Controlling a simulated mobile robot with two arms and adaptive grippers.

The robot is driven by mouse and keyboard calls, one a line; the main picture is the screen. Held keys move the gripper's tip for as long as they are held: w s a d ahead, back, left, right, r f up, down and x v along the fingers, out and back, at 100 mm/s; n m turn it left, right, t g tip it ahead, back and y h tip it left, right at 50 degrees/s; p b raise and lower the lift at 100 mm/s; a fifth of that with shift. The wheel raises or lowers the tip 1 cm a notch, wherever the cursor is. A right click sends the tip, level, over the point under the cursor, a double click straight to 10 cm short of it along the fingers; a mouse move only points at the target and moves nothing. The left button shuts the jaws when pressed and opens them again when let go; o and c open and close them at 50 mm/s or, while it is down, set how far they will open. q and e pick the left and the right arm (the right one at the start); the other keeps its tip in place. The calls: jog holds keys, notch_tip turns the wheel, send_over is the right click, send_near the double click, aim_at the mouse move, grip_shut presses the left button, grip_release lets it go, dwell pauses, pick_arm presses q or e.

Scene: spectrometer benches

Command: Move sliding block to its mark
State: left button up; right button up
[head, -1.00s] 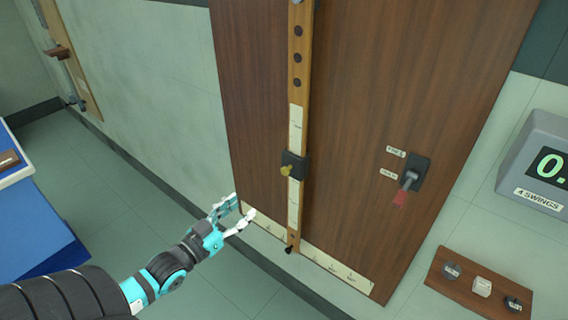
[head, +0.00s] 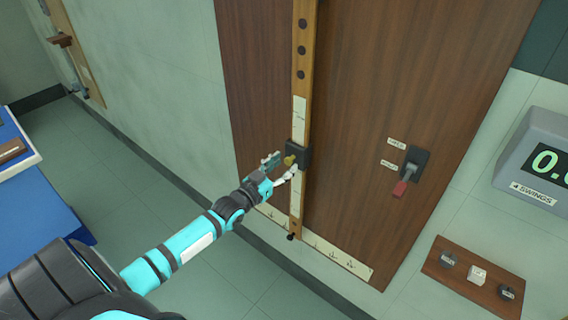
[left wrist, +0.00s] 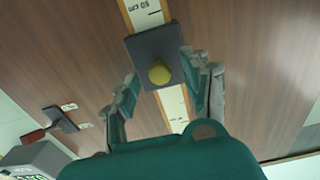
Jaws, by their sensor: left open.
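The sliding block (head: 301,155) is a dark square block with a brass knob (head: 290,160), on a vertical wooden rail (head: 307,90) with white scale strips. In the left wrist view the block (left wrist: 143,46) and its yellow knob (left wrist: 159,72) lie ahead, just below a scale label reading about 60 cm. My left gripper (head: 281,170) is open at the block in the head view. In the left wrist view its fingers (left wrist: 160,88) stand on either side of the knob, with gaps showing. Which scale line is the mark, I cannot tell. My right gripper is not in view.
A lever with a red handle (head: 401,187) sits on the brown panel (head: 375,100) to the right. A grey display box (head: 540,165) and a small board with several knobs (head: 468,278) are farther right. A blue bench (head: 40,215) stands at left.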

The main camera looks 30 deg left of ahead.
pick_arm(q)
jog(key=shift+w, duration=0.35)
jog(key=shift+c, duration=0.3)
grip_shut()
